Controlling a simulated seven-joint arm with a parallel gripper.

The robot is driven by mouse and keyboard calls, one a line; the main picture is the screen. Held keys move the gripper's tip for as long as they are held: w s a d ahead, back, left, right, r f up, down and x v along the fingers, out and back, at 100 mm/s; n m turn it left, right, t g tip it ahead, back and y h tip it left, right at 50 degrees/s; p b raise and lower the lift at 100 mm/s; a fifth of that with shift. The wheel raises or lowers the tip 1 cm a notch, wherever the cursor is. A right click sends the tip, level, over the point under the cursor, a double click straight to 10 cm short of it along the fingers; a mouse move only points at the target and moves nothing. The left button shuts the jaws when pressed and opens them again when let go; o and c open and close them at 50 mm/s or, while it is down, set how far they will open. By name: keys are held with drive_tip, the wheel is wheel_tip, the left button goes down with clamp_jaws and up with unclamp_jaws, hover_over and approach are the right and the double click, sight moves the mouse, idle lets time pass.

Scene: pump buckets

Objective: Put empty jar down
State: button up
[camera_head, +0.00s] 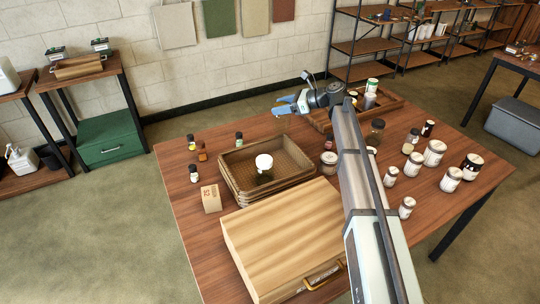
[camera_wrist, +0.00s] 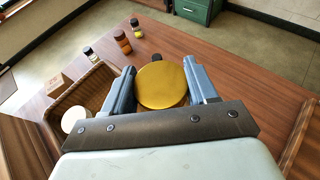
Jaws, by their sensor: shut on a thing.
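A jar with a round gold lid (camera_wrist: 161,86) is between the two blue-grey fingers of my gripper (camera_wrist: 162,84) in the wrist view. The gripper is shut on it. I see the jar from above, so its body is mostly hidden under the lid, and whether it is empty cannot be told. In the head view my gripper (camera_head: 284,105) is over the far edge area of the wooden table (camera_head: 200,235), behind the wicker basket. The jar is not clear there. I cannot tell whether its base touches the table.
The wicker basket (camera_head: 240,163) holds a white-topped item (camera_head: 264,162). Small bottles (camera_head: 193,173) stand left of it, with a wooden case (camera_head: 280,240) in front. Several jars (camera_head: 434,153) crowd the right side. A wooden tray (camera_head: 385,101) with items stands at the back right.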

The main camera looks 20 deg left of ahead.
drive_tip(key=s, duration=0.9)
wheel_tip(320, 180, down, 10)
drive_tip(key=shift+f, duration=0.15)
drive_tip(key=o, duration=1.5)
drive_tip(key=v, duration=1.2)
drive_tip(key=shift+r, duration=0.2)
